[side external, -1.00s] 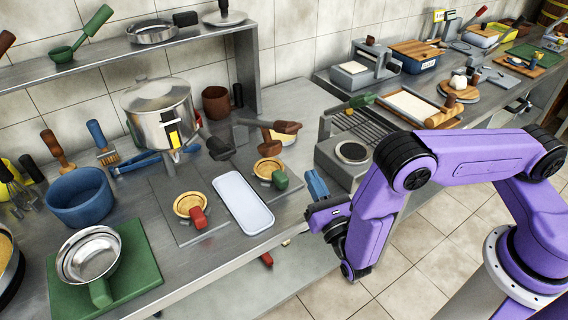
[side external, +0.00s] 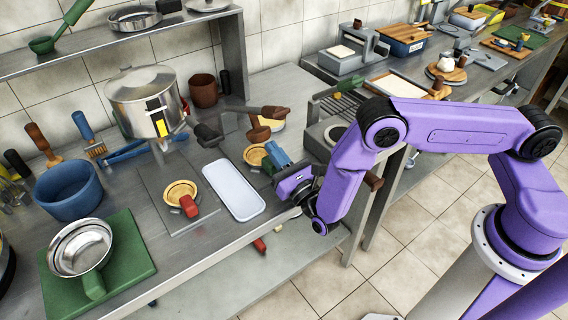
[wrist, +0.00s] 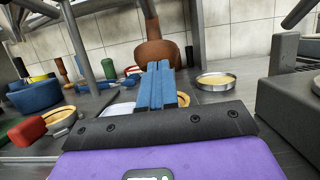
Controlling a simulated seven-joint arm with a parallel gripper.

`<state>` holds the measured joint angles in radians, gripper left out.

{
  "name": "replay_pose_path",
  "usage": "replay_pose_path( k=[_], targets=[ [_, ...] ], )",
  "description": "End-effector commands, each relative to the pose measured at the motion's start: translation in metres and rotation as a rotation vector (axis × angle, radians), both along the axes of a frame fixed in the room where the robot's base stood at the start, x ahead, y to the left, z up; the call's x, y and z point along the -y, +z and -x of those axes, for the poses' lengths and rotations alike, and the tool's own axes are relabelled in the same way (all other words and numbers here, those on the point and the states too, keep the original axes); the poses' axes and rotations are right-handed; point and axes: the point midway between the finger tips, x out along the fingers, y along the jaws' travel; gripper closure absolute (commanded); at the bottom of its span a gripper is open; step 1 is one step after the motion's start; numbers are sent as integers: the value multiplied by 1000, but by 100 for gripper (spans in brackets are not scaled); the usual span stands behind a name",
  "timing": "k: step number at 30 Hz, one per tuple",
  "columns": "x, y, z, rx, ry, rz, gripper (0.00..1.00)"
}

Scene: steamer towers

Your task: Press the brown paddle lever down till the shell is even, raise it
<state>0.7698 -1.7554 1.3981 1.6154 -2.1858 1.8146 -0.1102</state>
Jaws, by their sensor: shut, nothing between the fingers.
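The brown paddle lever (side external: 266,111) sticks out over the counter from the pot's right side, above the right-hand station. A brown rounded press head (side external: 258,131) hangs under it, and a brown press shape also shows in the wrist view (wrist: 156,50). Below it is a tan shell in a round mould (side external: 254,154), partly hidden by my gripper. My gripper (side external: 277,158) has blue fingers, shut and empty, right of that mould and below the lever. In the wrist view the fingers (wrist: 158,85) point toward the brown press; I cannot tell whether they touch it.
A second mould with a tan shell (side external: 180,192) and red handle sits left of a pale tray (side external: 234,190). A dark lever (side external: 207,136) hangs near the steel pot (side external: 148,100). A grey machine (side external: 325,135) stands close right of my gripper.

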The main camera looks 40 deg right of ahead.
Motion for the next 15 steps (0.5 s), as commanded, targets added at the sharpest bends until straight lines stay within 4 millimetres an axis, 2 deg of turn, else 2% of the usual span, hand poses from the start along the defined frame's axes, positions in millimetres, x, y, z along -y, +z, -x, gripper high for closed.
replay_pose_path(
  k=[5, 15],
  targets=[
    [0, 3, -8, 2, 0, 0, 100],
    [0, 3, -8, -1, 1, 0, 100]
  ],
)
